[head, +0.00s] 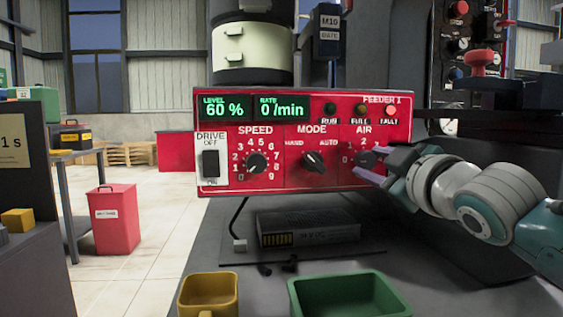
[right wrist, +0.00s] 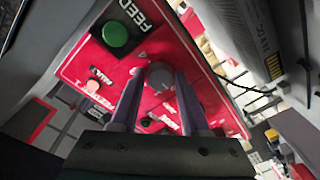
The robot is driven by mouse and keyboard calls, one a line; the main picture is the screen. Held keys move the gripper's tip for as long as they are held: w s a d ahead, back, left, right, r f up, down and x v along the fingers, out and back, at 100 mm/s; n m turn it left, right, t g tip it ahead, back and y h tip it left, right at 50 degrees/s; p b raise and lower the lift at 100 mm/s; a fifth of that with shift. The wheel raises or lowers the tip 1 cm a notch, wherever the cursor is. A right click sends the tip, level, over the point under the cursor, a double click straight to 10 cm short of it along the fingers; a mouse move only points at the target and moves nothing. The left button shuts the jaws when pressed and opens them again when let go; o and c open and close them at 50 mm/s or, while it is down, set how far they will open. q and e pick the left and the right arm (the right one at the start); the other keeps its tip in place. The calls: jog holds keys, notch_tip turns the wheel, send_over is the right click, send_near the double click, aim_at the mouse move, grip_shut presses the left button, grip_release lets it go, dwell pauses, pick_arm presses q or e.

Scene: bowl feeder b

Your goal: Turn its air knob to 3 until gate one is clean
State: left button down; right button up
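The red feeder panel (head: 300,180) fills the middle of the head view. Its displays (head: 253,107) read LEVEL 60 % and RATE 0 /min. The air knob (head: 364,158) is at its right end, with part of its scale hidden by my gripper; I cannot read its setting. My right gripper (head: 367,161) is at this knob, its fingers apart, one above and one below. In the right wrist view the knob (right wrist: 159,75) sits between the two fingertips; I cannot tell whether they touch it. Gate one cannot be made out. My left gripper is not in view.
The panel also has a speed knob (head: 256,162), a mode knob (head: 313,162), a drive switch (head: 210,163) and a fault lamp (head: 390,110). Below stand a yellow bin (head: 209,280) and a green bin (head: 345,281). A red container (head: 116,228) stands on the floor at left.

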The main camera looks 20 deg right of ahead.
grip_shut()
